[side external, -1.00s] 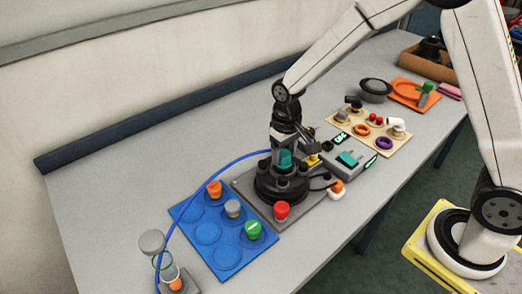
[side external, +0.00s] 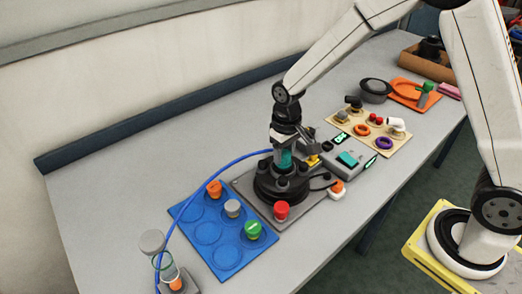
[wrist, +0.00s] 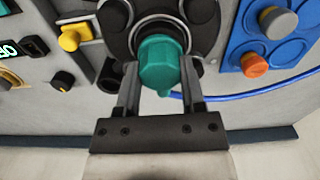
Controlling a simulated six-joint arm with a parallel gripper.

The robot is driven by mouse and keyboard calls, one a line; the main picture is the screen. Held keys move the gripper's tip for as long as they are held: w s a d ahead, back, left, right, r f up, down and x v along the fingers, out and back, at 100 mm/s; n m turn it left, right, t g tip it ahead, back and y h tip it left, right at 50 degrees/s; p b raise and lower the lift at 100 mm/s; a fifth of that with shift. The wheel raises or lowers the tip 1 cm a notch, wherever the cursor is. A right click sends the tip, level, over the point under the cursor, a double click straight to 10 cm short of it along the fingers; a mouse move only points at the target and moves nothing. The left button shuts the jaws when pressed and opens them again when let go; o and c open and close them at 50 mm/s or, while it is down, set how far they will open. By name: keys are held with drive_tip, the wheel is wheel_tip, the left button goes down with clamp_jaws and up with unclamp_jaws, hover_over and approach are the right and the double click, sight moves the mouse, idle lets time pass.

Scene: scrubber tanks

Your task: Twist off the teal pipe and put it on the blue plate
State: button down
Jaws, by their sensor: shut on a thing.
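The teal pipe (side external: 285,158) stands upright at the middle of the black round base (side external: 265,191) in the side view. In the wrist view the teal pipe (wrist: 158,62) shows its faceted end, with a small spout pointing toward my gripper's palm. My gripper (side external: 286,150) points down over the base. In the wrist view my gripper (wrist: 160,82) has one finger on each side of the pipe and is shut on it. The pipe's lower end is hidden. The blue plate (side external: 226,258) lies left of the base, with orange, grey and green capped pieces along its near-base side and several empty round recesses.
A red knob (side external: 281,210) stands at the base's front. A blue hose (side external: 190,196) arcs over the plate to a glass cylinder (side external: 163,262). A grey control box (side external: 350,161) and a beige board (side external: 376,130) stand to the right. The table behind the plate is clear.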

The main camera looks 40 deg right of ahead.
drive_tip(key=shift+n, duration=0.7)
drive_tip(key=shift+n, duration=0.7)
drive_tip(key=shift+n, duration=0.3)
drive_tip(key=shift+n, duration=0.5)
drive_tip(key=shift+n, duration=0.3)
unclamp_jaws()
drive_tip(key=shift+r, duration=0.1)
